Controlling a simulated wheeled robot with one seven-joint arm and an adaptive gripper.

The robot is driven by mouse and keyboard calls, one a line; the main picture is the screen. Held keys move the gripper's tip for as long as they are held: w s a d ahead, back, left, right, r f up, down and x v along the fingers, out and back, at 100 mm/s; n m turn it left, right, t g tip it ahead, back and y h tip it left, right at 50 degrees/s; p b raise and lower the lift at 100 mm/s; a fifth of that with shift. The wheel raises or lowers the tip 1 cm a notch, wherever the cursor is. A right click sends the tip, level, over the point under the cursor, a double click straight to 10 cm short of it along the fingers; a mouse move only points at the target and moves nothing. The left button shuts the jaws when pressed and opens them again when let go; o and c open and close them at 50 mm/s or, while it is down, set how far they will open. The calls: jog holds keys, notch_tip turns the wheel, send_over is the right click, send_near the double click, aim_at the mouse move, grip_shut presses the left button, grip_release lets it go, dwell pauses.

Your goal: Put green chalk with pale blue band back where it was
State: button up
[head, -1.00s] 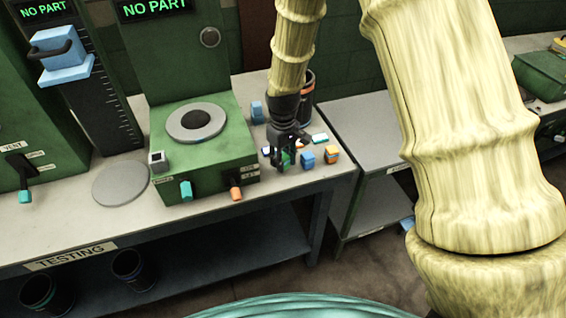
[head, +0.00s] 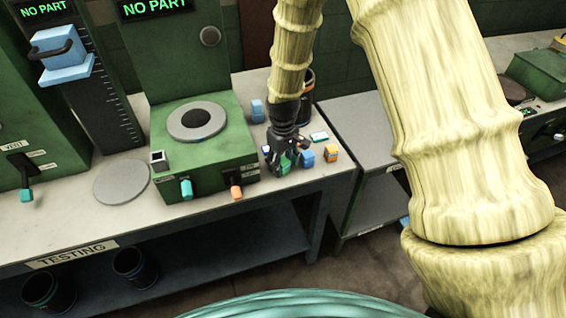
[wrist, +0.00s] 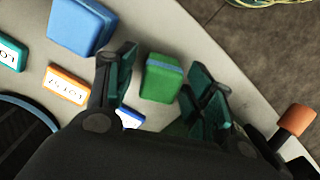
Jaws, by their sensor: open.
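The green chalk with the pale blue band (wrist: 161,80) stands on the bench top in the wrist view, between the two fingers of my gripper (wrist: 165,95). The fingers are apart, with a visible gap on each side of the chalk. In the head view my gripper (head: 284,160) is low over the bench's right end, and the green chalk (head: 286,164) shows partly behind the fingers. I cannot tell which spot the chalk came from.
A blue block (head: 307,157) and an orange block (head: 331,153) stand just right of my gripper. Lettered tags, including an orange-edged one (wrist: 68,86), lie nearby. The green tester (head: 205,150) stands left. The bench's front edge is close.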

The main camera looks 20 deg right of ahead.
aim_at(283, 161)
notch_tip(283, 161, up, 12)
jog(key=b, duration=0.3)
dwell(0.4)
jog(key=shift+f, duration=0.15)
